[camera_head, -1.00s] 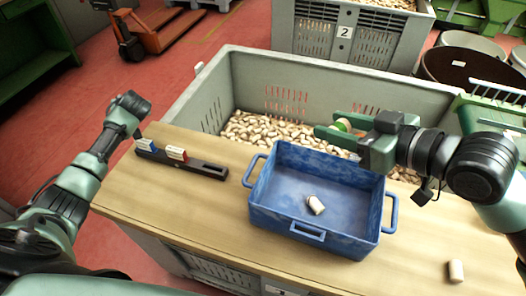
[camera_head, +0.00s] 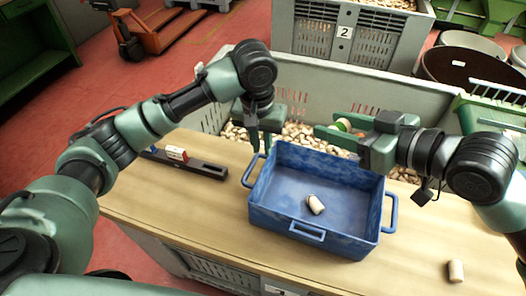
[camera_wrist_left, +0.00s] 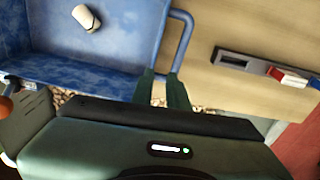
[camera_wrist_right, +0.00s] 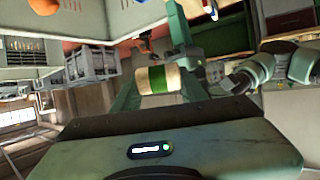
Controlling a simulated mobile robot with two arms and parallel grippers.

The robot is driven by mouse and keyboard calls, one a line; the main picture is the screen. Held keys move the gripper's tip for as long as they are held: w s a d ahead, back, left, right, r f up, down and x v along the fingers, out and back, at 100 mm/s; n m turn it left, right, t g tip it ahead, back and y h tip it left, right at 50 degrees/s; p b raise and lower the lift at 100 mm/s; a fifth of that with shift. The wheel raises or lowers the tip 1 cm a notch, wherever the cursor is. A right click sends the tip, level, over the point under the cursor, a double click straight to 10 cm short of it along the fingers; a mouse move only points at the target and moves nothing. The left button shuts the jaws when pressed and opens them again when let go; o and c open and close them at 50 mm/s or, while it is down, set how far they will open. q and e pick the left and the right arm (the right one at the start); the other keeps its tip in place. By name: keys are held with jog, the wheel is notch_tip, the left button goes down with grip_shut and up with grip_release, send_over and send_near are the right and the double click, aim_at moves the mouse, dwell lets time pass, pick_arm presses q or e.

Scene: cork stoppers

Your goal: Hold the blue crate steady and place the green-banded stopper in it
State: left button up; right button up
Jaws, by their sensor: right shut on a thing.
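The blue crate (camera_head: 285,222) stands on the wooden bench, with handles at its left and right ends. A plain cork stopper (camera_head: 315,204) lies in it; the left wrist view shows it too (camera_wrist_left: 86,18). My left gripper (camera_head: 254,147) points down by the crate's left handle (camera_head: 251,171). In the left wrist view its two fingers (camera_wrist_left: 161,80) are slightly apart near that handle (camera_wrist_left: 186,42); I cannot tell whether they touch it. My right gripper (camera_head: 334,131) is shut on the green-banded stopper (camera_wrist_right: 158,80), above the crate's far side.
A large grey bin (camera_head: 430,97) full of corks stands behind the bench. A dark rack (camera_head: 207,168) with small blocks lies left of the crate. A loose plain cork (camera_head: 455,271) stands at the bench's right. The bench front left is clear.

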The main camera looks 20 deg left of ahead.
aim_at(263, 191)
pick_arm(q)
jog(key=s, duration=0.2)
jog(key=d, duration=0.1)
jog(key=shift+s+d+r+m+g, duration=0.1)
jog(key=shift+s+r+m+g, duration=0.25)
jog(key=shift+s+m+g, duration=0.05)
jog(key=shift+s+f, duration=0.15)
jog(key=shift+f, duration=0.05)
notch_tip(263, 191, down, 12)
jog(key=shift+r, duration=0.25)
grip_shut()
dwell(0.9)
